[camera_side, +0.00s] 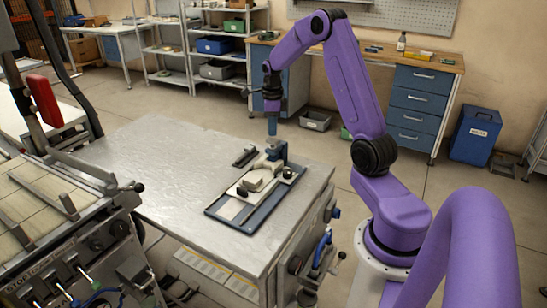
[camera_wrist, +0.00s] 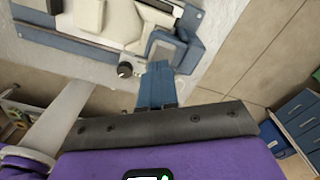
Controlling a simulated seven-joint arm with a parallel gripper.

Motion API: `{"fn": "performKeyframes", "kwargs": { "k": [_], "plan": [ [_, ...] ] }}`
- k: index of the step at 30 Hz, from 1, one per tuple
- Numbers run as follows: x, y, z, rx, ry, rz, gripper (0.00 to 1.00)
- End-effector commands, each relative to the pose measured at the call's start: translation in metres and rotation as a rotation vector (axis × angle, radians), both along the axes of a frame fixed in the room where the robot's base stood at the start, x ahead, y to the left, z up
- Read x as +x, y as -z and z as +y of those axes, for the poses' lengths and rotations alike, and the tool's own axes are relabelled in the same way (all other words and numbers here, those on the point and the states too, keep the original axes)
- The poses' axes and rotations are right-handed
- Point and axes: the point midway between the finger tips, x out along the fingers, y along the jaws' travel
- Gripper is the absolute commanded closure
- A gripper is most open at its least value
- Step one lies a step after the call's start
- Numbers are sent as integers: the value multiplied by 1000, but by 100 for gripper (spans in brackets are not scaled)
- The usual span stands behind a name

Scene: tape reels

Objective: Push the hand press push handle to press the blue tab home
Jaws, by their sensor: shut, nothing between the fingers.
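The hand press (camera_side: 262,178) sits on a blue-edged base plate (camera_side: 222,208) on the metal table. It has a cream body, dark knobs and a blue upright bracket (camera_side: 278,151) at its far end. The wrist view shows the cream body (camera_wrist: 160,14), the blue bracket (camera_wrist: 188,52) and a black knob (camera_wrist: 125,70) near the fingers. My gripper (camera_side: 272,127) points down just above the blue bracket, with its blue fingers (camera_wrist: 157,85) shut and empty. Whether they touch the press is unclear. I cannot pick out the push handle or the blue tab with certainty.
A small dark block (camera_side: 245,156) lies beside the press. The metal table (camera_side: 160,165) is clear to the left. A machine with rollers and levers (camera_side: 60,215) stands at the left. Shelves and a blue-drawer workbench (camera_side: 420,95) stand farther back.

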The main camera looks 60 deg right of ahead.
Motion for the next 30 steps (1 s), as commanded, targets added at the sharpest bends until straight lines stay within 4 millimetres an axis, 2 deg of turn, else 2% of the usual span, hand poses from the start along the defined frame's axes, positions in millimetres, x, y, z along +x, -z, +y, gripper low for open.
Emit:
{"fn": "performKeyframes", "kwargs": {
  "k": [30],
  "plan": [
    [0,6,0,1,0,0,100]
  ]
}}
